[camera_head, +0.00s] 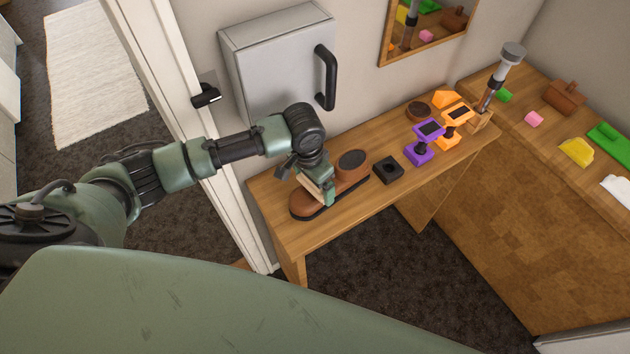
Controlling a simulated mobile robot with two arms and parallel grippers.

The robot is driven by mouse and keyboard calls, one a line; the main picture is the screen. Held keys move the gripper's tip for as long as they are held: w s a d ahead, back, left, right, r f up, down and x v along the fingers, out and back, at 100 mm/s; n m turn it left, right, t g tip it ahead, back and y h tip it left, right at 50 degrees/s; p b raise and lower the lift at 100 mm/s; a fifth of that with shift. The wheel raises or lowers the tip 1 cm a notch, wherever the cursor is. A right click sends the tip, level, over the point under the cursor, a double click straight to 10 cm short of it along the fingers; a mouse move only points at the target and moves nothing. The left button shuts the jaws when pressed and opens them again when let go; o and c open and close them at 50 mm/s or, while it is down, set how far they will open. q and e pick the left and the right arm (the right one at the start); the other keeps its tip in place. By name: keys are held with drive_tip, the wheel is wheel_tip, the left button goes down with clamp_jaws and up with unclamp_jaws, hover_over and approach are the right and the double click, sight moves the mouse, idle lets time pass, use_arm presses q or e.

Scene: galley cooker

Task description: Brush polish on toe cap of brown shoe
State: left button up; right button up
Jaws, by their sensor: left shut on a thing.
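The brown shoe (353,178) lies on the wooden table below the grey wall box. Its rounded toe cap (301,208) points to the lower left, and a dark round opening shows at its other end. My left gripper (318,190) reaches down over the front part of the shoe, just behind the toe cap. It is shut on a pale wooden piece (307,187), which looks like the brush. The gripper hides most of that piece, and I cannot tell whether it touches the shoe. My right gripper is out of view.
A black square block (388,170) sits right of the shoe. The grey box (280,60) with a black handle hangs behind my arm. The table's front edge is clear.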

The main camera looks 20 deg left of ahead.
sight(303, 199)
use_arm(q)
drive_tip(key=shift+w+d, duration=0.25)
drive_tip(key=shift+w, duration=0.15)
drive_tip(key=shift+s+a, duration=0.6)
drive_tip(key=shift+s, duration=0.35)
drive_tip(key=shift+s+a, duration=0.6)
drive_tip(key=shift+s, duration=0.35)
drive_tip(key=shift+s+f, duration=0.1)
